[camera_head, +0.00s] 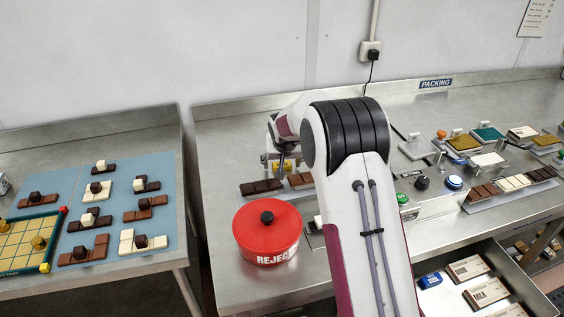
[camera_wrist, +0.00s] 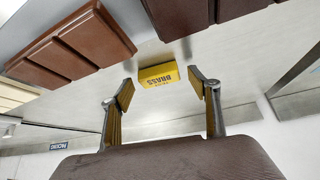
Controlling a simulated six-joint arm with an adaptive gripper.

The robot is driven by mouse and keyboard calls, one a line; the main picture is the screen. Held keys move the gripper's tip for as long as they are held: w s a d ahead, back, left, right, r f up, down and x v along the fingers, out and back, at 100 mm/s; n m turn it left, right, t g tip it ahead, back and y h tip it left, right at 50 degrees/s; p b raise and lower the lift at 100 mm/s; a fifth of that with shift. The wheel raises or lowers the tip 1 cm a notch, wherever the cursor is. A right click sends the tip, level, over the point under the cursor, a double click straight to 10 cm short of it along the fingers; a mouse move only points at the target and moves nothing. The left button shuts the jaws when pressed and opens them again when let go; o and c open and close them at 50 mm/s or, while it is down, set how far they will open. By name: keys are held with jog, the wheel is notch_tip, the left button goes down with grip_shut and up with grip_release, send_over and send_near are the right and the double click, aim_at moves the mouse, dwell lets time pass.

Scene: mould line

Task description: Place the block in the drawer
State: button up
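A yellow block (camera_wrist: 158,76) marked "BRASS" lies on the steel bench in the wrist view, ahead of and between my fingertips. It also shows in the head view (camera_head: 283,166), partly covered by my gripper (camera_head: 285,148). In the wrist view my gripper (camera_wrist: 164,92) is open, its fingers apart on either side of the block, with visible gaps and no contact that I can see. An open drawer (camera_head: 527,285) is at the lower right of the head view.
Dark (camera_head: 262,187) and brown chocolate bars lie close to the yellow block. A red REJECT pot (camera_head: 267,231) stands in front of them. Buttons, a rack of bars (camera_head: 510,187) and coloured pads occupy the bench right of my arm. A side table (camera_head: 90,220) holds chocolate pieces.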

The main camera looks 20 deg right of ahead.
jog(key=shift+r, duration=0.1)
jog(key=v, duration=0.7)
jog(key=shift+s+r, duration=0.2)
jog(key=shift+r, duration=0.05)
dwell(0.4)
jog(key=shift+a+r, duration=0.1)
jog(key=shift+a, duration=0.05)
dwell(0.5)
jog(key=s+a+r, duration=0.1)
jog(key=s+r, duration=0.6)
jog(key=s, duration=0.4)
jog(key=s+a+r, duration=0.1)
jog(key=s+r, duration=0.5)
jog(key=s, duration=0.4)
jog(key=s+a+f+n, duration=0.1)
jog(key=s, duration=1.1)
jog(key=s+a+f+n+y, duration=0.1)
jog(key=s, duration=1.2)
jog(key=shift+s+a+g, duration=0.35)
jog(key=shift+a+g, duration=0.05)
